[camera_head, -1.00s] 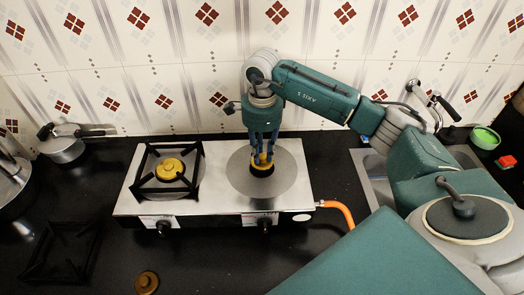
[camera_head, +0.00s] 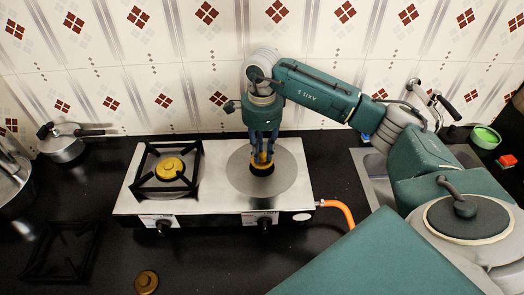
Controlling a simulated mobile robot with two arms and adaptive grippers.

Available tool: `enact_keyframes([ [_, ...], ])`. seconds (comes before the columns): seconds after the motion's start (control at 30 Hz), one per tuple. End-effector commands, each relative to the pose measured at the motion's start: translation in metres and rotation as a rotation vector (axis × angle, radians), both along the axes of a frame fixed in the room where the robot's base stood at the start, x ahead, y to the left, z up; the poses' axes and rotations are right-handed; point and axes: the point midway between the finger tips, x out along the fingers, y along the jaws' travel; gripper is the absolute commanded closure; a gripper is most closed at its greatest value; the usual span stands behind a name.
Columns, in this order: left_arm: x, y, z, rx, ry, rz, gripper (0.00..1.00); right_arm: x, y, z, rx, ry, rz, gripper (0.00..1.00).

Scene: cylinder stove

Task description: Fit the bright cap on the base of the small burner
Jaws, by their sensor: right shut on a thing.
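My right gripper (camera_head: 262,158) reaches straight down over the right-hand burner of the steel stove (camera_head: 215,207). Its fingers are shut on the bright yellow cap (camera_head: 262,157), which is partly hidden between them. The dark base of the small burner (camera_head: 262,172) sits directly below, in the middle of a round grey plate (camera_head: 285,185). The cap is at or just above the base; I cannot tell whether it is seated. My left gripper is not in view.
The left burner has a yellow cap (camera_head: 170,168) under a black grate (camera_head: 190,188). A duller brass cap (camera_head: 147,283) and a loose black grate (camera_head: 60,250) lie on the dark counter. Pots stand at the left. An orange hose (camera_head: 342,210) leaves the stove's right side.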

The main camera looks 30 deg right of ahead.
Motion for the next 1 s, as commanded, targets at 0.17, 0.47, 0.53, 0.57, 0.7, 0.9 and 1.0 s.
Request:
enact_keyframes([
  [0.17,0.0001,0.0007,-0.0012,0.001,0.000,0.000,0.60,0.0002,0.0000,-0.0003,0.000,-0.001,0.000,1.00],
  [0.47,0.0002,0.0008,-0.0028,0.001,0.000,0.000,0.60,0.0001,0.0000,0.0001,0.000,0.000,0.000,1.00],
  [0.53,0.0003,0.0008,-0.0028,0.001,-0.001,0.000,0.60,0.0000,0.0000,0.0001,0.000,0.000,0.000,1.00],
  [0.57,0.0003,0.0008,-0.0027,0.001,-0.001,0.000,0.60,0.0000,0.0000,0.0001,0.000,0.000,0.000,1.00],
  [0.7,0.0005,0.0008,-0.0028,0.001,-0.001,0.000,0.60,0.0000,0.0001,0.0001,0.000,0.000,0.000,1.00],
  [0.9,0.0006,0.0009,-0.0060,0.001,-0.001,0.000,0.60,0.0001,-0.0001,-0.0009,0.000,0.000,0.004,1.00],
  [1.0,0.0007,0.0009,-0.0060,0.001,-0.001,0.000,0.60,-0.0001,0.0000,-0.0003,0.000,0.000,0.005,1.00],
])
